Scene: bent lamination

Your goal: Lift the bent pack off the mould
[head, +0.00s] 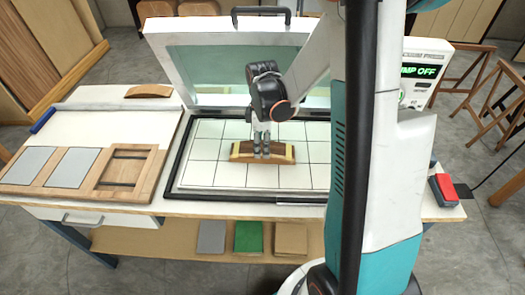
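The arched piece with light and dark wood bands, which I take to be the bent pack on its mould (240,151), sits on the gridded press bed (210,165) near its middle. The boundary between pack and mould is too small to make out clearly. My gripper (262,153) points down over the middle of this piece, its fingers at or against it. The fingers cover the middle of the arch. Whether they are closed on the pack cannot be told.
The press lid (175,50) stands raised behind the bed. The control box (415,75) reads "PUMP OFF". A wooden tray (130,172) with grey sheets is at left. A curved wooden piece (149,91) lies behind it on clear white bench top. A red-topped switch (444,188) is at right.

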